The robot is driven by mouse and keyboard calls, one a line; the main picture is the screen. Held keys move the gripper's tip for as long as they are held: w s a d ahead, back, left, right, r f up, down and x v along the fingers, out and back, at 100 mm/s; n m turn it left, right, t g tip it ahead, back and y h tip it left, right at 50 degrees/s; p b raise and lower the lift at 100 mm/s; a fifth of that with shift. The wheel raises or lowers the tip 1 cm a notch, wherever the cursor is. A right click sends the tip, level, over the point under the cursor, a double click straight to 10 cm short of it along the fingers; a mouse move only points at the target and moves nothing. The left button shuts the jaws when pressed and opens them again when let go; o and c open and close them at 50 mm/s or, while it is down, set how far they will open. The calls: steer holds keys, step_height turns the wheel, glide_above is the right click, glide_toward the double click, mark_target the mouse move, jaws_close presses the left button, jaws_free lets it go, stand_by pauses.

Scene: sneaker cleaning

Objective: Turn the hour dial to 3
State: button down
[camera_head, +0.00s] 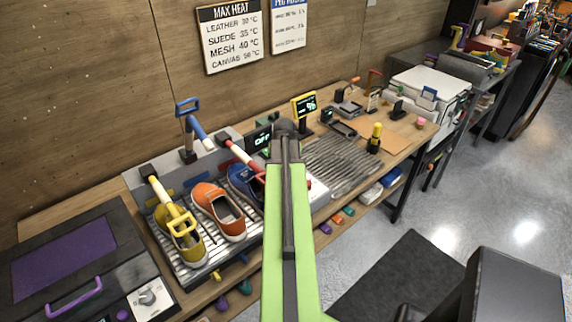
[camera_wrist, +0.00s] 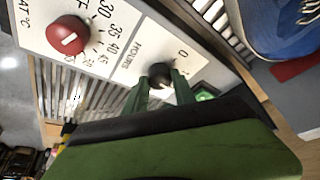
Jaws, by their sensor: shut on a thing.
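The hour dial (camera_wrist: 160,74) is a dark knob on a white panel (camera_wrist: 120,40), seen in the wrist view under the word HOURS with a 0 near it. My gripper (camera_wrist: 160,86) has its two green fingers on either side of this knob, shut on it. The knob's pointer is hidden or too dark to read. In the head view my green arm (camera_head: 290,240) reaches over the bench and covers the dial and gripper.
A red heat knob (camera_wrist: 68,36) sits beside the hour dial on the same panel. A green lit button (camera_wrist: 205,95) is close to the fingers. A blue shoe (camera_wrist: 285,25) stands nearby. An orange shoe (camera_head: 217,209) and a yellow shoe (camera_head: 183,240) sit on the rack. A small display (camera_head: 261,139) reads OFF.

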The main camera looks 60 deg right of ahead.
steer(key=shift+d, duration=0.1)
stand_by(0.3)
steer(key=c, duration=1)
jaws_free()
steer(key=shift+c, duration=0.2)
steer(key=p+v, duration=1.6)
steer(key=v, duration=0.1)
steer(key=shift+r, duration=0.15)
